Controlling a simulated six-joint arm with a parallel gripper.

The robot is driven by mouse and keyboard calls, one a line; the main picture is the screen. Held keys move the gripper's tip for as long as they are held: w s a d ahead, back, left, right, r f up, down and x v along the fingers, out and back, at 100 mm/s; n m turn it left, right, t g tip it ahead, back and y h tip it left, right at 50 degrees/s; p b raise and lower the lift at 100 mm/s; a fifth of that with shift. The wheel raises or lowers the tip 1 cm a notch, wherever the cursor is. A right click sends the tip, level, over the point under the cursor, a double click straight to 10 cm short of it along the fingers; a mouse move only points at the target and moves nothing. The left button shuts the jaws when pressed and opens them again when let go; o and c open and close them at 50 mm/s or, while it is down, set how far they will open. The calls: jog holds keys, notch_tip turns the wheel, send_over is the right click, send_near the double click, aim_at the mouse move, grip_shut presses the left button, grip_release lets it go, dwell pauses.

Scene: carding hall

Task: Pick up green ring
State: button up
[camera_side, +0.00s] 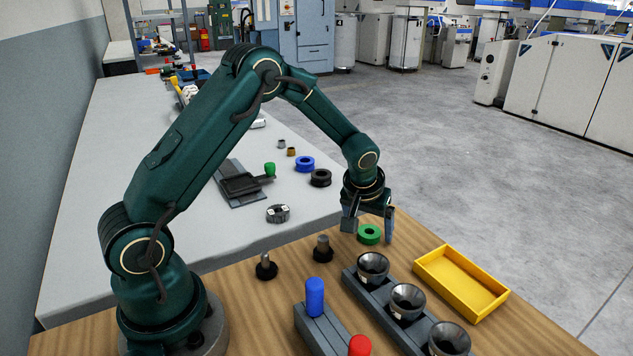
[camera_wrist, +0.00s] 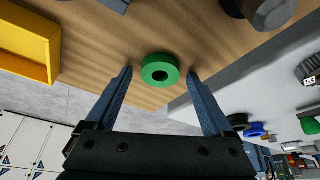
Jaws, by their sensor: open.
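The green ring (camera_side: 369,234) lies flat on the wooden table, close to its far edge. My gripper (camera_side: 368,238) is above the ring, its fingers pointing down. In the wrist view the green ring (camera_wrist: 160,70) shows between the two fingertips of my gripper (camera_wrist: 160,72), with a gap on each side. The jaws are open and hold nothing. I cannot tell the exact height of the fingertips over the table.
A yellow tray (camera_side: 418,265) stands to the right of the ring. A grey holder with several dark cups (camera_side: 373,268) is in front. Two black-based pegs (camera_side: 323,249) stand to the left. A blue cylinder (camera_side: 315,297) stands on a grey block. Blue (camera_side: 305,164) and black rings (camera_side: 320,178) lie on the grey table behind.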

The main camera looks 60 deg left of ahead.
grip_shut()
jog(key=shift+r, duration=0.1)
